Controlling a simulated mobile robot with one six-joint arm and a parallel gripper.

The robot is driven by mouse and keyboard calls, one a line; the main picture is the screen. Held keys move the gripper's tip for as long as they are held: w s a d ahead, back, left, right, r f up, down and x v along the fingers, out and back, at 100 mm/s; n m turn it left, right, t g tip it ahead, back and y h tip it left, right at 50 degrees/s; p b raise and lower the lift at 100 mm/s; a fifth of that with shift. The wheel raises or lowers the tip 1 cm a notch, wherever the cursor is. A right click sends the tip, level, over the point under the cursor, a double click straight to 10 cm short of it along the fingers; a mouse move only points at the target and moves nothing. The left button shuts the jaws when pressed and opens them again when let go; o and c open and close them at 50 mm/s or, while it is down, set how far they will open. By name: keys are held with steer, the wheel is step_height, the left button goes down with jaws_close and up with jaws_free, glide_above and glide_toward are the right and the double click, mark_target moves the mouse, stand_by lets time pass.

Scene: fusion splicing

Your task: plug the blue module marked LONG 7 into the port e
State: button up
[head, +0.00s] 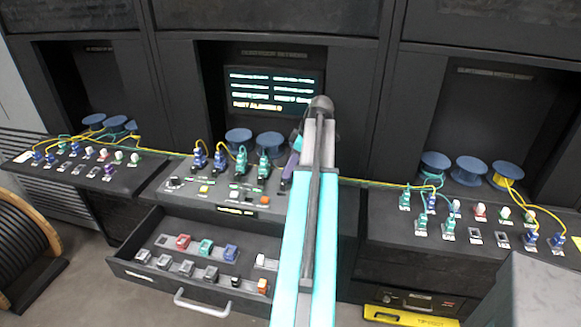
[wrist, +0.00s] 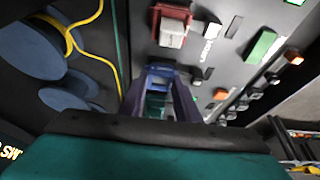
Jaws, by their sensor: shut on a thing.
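My gripper (head: 287,178) is at the right part of the middle console (head: 222,208), just above its surface. In the wrist view its two purple fingers (wrist: 160,88) are shut on a small part, bluish at its far end, mostly hidden between them. I cannot read a mark on it. A blue module (head: 230,252) sits in the open drawer beside a teal module (head: 206,246) and a red module (head: 183,241); their marks are too small to read. I cannot tell which port is e; the port labels are illegible.
Blue spools (head: 270,145) with yellow and green cables stand behind the console. Plugged blue and green modules stand left of my gripper. The open drawer (head: 150,276) juts out below. A red module (wrist: 172,28) shows near the fingers in the wrist view. A lit screen (head: 275,90) hangs behind.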

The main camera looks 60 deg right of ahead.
steer(key=o, duration=0.9)
steer(key=shift+o, duration=0.6)
steer(key=b+v, duration=0.3)
steer(key=v, duration=1.1)
steer(key=shift+w+d+f, duration=0.1)
